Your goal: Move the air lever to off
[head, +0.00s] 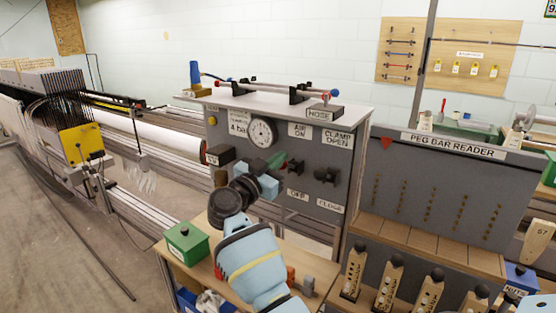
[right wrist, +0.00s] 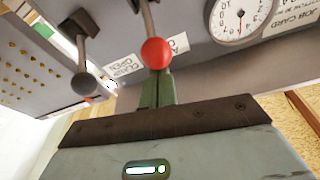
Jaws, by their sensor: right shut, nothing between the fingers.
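The air lever has a red ball knob (right wrist: 156,53) on a grey stem and stands out from the grey control panel (head: 235,160). In the head view its red knob (head: 284,168) shows just right of my right gripper (head: 277,160). The AIR ON label (head: 299,130) is above the lever and the OFF label (head: 297,195) below it. My right gripper is shut and empty. In the right wrist view its green fingertips (right wrist: 157,88) are right at the red knob, which partly covers them. I cannot tell whether they touch. My left gripper is not in view.
The clamp lever with its dark knob (head: 322,175) is to the right on the same panel; it also shows in the right wrist view (right wrist: 84,82). A pressure gauge (head: 262,132) is at upper left. Below are a green box (head: 187,243) and the peg bar reader (head: 445,190) at right.

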